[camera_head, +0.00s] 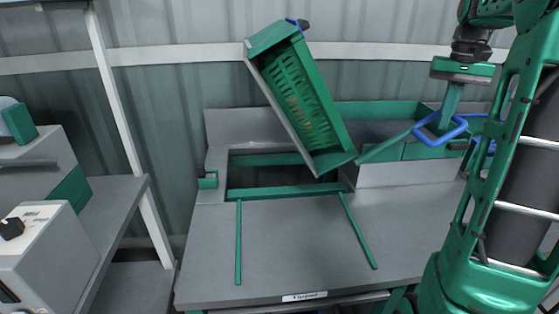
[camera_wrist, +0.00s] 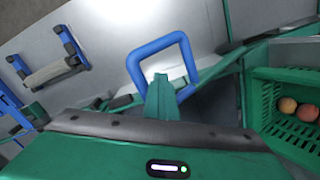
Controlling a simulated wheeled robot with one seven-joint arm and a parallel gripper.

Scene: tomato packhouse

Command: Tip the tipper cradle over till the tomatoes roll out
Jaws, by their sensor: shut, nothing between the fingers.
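The green slotted tipper cradle (camera_head: 322,108) stands steeply tilted over an opening in the grey bench, its lower end at the right. Bits of orange show at its slots. In the wrist view, two reddish tomatoes (camera_wrist: 287,105) lie by green slotted walls (camera_wrist: 285,145) at the right edge. A green bar (camera_head: 385,146) runs from the cradle's low end toward a blue loop handle (camera_head: 440,126), also in the wrist view (camera_wrist: 187,52). My gripper (camera_head: 447,118) points down at this loop, fingers shut and empty. Its fingertips (camera_wrist: 161,80) overlap the loop's opening; contact is unclear.
A green-edged trough (camera_head: 380,108) lies behind and right of the cradle. Two green strips (camera_head: 238,242) lie on the clear bench front (camera_head: 300,245). A grey machine with a black knob (camera_head: 12,228) stands at left. Another blue handle (camera_wrist: 70,48) shows in the wrist view.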

